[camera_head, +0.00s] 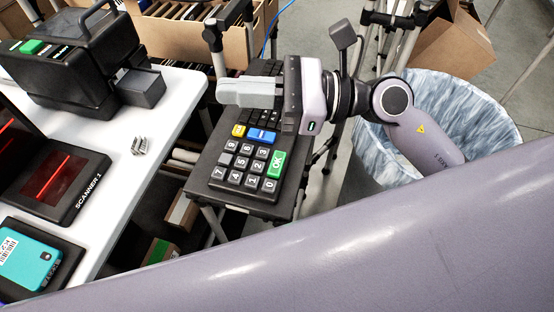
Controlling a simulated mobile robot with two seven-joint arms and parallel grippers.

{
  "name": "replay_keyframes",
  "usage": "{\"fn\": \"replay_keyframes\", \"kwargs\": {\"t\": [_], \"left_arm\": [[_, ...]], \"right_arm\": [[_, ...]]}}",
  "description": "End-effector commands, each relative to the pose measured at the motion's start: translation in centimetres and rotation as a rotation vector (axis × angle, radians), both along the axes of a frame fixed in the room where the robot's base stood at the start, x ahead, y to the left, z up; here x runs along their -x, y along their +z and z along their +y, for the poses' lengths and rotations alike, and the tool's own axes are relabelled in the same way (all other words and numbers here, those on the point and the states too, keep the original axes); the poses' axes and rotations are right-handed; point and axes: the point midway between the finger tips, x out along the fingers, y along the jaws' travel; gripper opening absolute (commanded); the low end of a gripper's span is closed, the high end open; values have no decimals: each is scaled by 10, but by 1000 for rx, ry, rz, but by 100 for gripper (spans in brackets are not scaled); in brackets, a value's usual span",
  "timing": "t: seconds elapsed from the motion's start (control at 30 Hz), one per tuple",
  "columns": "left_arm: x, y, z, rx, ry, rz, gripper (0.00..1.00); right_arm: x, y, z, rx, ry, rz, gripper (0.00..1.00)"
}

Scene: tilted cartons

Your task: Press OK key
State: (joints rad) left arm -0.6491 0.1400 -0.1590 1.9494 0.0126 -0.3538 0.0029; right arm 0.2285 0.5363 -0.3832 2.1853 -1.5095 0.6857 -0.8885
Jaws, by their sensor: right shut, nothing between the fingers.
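The green OK key (276,163) is at the right side of a black keypad (236,193), among grey number keys. A yellow key (239,130) and a blue key (262,137) sit above the number keys. My right gripper (224,92) comes in from the right with its fingers shut and empty, pointing left. In the picture it lies above the keypad and covers part of its upper end. The OK key is in plain view, apart from the fingers in the picture. The height of the fingers over the keys is hard to tell. My left gripper is out of view.
A white table (178,88) on the left bears a black machine (75,60), a scanner (60,185) and a teal device (28,262). A cardboard box (180,35) stands behind. A marbled bin (450,100) is at right. My grey arm link crosses the foreground.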

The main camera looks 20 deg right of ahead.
Motion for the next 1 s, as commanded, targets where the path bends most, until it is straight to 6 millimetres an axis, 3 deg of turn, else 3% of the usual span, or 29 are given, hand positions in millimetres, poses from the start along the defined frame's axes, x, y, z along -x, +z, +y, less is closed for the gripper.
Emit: {"fn": "replay_keyframes", "kwargs": {"t": [0.2, 0.4, 0.57, 1.0], "left_arm": [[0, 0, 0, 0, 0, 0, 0], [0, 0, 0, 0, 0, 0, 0], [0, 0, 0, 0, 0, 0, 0], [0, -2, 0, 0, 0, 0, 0]], "right_arm": [[-11, -66, -21, 577, 110, -239, 0], [-23, -98, -57, 898, 167, -317, 0], [-26, -105, -69, 986, 182, -329, 0], [-26, -108, -69, 987, 183, -328, 0]]}}
